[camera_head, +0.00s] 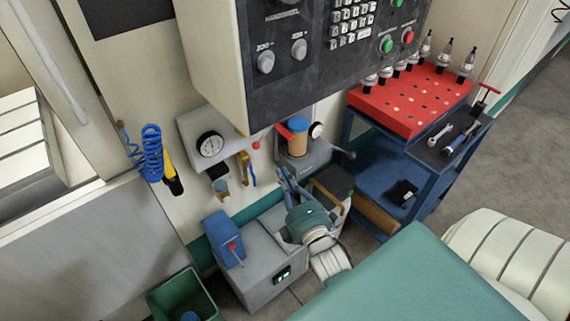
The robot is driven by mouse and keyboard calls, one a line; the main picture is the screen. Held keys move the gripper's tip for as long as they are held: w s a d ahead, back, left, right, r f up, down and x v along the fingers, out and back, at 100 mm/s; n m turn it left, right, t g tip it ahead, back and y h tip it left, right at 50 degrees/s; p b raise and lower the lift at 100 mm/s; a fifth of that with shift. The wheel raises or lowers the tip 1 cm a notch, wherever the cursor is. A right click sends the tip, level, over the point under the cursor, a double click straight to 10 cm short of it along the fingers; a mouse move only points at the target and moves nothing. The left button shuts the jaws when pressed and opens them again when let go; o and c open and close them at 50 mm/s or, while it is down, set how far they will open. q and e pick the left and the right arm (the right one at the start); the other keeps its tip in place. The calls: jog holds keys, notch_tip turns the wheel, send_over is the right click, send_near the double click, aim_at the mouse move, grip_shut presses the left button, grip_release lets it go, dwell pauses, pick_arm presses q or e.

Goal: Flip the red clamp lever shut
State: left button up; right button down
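A red lever (284,132) sticks out to the left beside a tan cylinder with a blue top (297,137). Both are on a grey fixture (303,166) below the control panel. I take this lever to be the clamp lever; it looks tilted, with its end at the upper left. My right gripper (285,177) is in front of and below the fixture, apart from the lever. Its blue-grey fingers are small and overlap the grey machine parts, so their opening is unclear. It seems to hold nothing. My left gripper is not in view.
A grey box with a blue unit and small red-tipped lever (232,247) stands at the lower left. A dial gauge (210,144) and coiled blue hose (152,140) are left of the fixture. A red tool rack (405,105) tops a blue cart at right. The control panel (330,45) overhangs.

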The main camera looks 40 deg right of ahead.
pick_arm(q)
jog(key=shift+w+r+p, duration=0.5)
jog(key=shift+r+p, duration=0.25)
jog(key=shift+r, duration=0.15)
pick_arm(e)
jog(key=w+d, duration=0.6)
jog(key=w, duration=0.3)
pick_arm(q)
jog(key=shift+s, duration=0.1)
pick_arm(e)
jog(key=shift+s+d, duration=0.15)
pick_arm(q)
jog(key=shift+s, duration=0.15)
pick_arm(e)
jog(key=shift+d+n+y, duration=0.2)
jog(key=shift+n+y, duration=0.2)
jog(key=shift+y, duration=0.2)
jog(key=shift+s+d+y, duration=0.1)
jog(key=shift+d+y, duration=0.05)
jog(key=shift+y, duration=0.15)
